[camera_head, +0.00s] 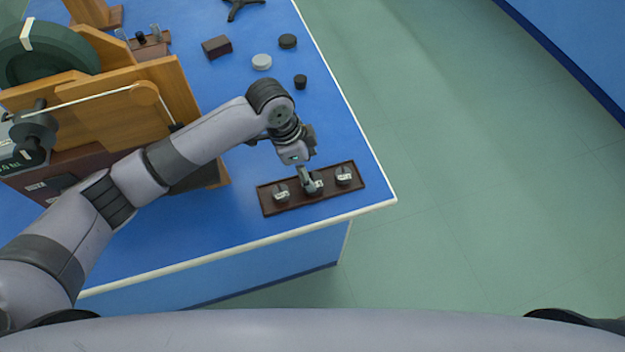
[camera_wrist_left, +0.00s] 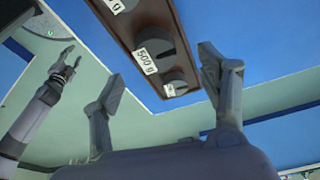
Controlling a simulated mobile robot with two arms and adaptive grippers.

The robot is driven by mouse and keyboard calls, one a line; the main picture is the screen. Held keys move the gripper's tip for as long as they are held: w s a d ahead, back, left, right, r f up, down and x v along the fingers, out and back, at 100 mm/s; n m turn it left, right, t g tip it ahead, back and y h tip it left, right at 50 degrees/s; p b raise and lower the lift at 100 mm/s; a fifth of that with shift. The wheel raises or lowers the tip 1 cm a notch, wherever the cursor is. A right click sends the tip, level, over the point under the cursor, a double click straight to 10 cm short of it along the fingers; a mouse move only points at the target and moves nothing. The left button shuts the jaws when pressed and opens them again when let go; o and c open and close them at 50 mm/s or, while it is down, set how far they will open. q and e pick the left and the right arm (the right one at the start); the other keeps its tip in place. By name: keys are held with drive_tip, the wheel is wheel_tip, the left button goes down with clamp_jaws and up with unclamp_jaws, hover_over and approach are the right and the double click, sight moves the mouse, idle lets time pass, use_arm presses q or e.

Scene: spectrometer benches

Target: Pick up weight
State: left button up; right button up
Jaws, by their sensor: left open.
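A dark brown tray (camera_head: 298,201) lies near the bench's front corner with three dark labelled weights in a row: a left weight (camera_head: 281,193), a middle weight (camera_head: 315,187) and a right weight (camera_head: 344,175). My left gripper (camera_head: 308,183) is over the middle weight in the head view and partly hides it. In the left wrist view, a weight labelled 500 g (camera_wrist_left: 152,50) shows on the tray beyond my spread fingers (camera_wrist_left: 165,90). Nothing is between the fingertips there. Another arm's gripper (camera_wrist_left: 66,58), apparently my right, shows small at the left; its finger state is unclear.
A wooden apparatus (camera_head: 130,95) with a dark green wheel stands left on the blue bench (camera_head: 330,120). A brown block (camera_head: 217,46), a white disc (camera_head: 262,62) and dark discs (camera_head: 288,41) lie farther back. Open floor is right of the bench.

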sight(311, 177)
use_arm(q)
drive_tip(key=x, duration=0.3)
drive_tip(key=shift+s+a+f+p, duration=0.1)
drive_tip(key=shift+s+f+p, duration=0.2)
drive_tip(key=shift+f+p, duration=0.1)
drive_tip(key=shift+f, duration=0.3)
drive_tip(key=shift+w, duration=0.1)
use_arm(e)
drive_tip(key=shift+s+d+r, duration=0.25)
drive_tip(key=shift+s+r, duration=0.3)
drive_tip(key=shift+s, duration=0.25)
use_arm(q)
drive_tip(key=shift+c, duration=0.2)
drive_tip(key=c, duration=1.3)
clamp_jaws()
use_arm(e)
drive_tip(key=shift+w+a, duration=0.15)
drive_tip(key=shift+w, duration=0.1)
